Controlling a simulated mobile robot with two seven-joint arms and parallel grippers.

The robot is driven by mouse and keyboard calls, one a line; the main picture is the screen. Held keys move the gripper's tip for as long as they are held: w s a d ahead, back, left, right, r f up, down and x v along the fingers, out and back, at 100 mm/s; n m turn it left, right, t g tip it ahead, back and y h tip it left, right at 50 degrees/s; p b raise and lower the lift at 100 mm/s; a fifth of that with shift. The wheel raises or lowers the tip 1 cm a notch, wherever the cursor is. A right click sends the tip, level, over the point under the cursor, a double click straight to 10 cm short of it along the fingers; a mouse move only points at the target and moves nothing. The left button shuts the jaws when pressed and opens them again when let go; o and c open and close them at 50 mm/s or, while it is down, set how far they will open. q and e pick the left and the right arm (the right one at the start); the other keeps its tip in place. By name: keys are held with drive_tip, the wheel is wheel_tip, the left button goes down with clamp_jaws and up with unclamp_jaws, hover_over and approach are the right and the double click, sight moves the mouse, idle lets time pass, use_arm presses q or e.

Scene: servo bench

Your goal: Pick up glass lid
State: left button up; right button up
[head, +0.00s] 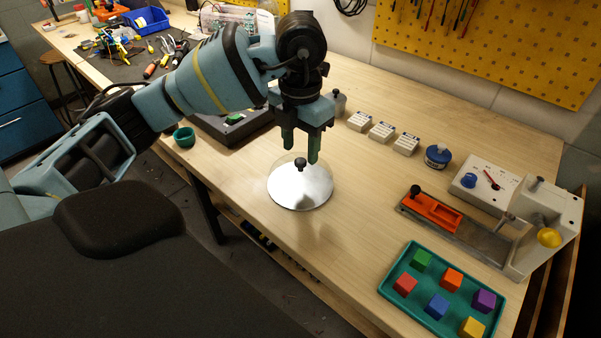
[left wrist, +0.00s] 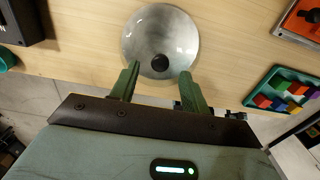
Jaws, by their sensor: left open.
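The glass lid (head: 300,187) is a round, see-through dome with a black knob on top. It sits on the wooden bench near its front edge, over a pale round disc. It also shows in the left wrist view (left wrist: 160,28), with its knob just beyond the fingertips. My left gripper (head: 300,150) points down above the lid, its green fingers apart on either side above the knob. It is open and empty; in the left wrist view (left wrist: 157,82) nothing lies between the fingers. My right gripper does not show.
A teal tray (head: 391,282) with several coloured blocks stands at the front right, beside a grey device with an orange block (head: 432,212). White boxes (head: 381,131) and a blue round container (head: 438,156) stand behind. A green bowl (head: 184,137) is at the left edge. Bare wood surrounds the lid.

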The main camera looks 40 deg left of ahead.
sight(300, 161)
use_arm(q)
drive_tip(key=shift+f, duration=1.95)
drive_tip(key=shift+c, duration=0.5)
clamp_jaws()
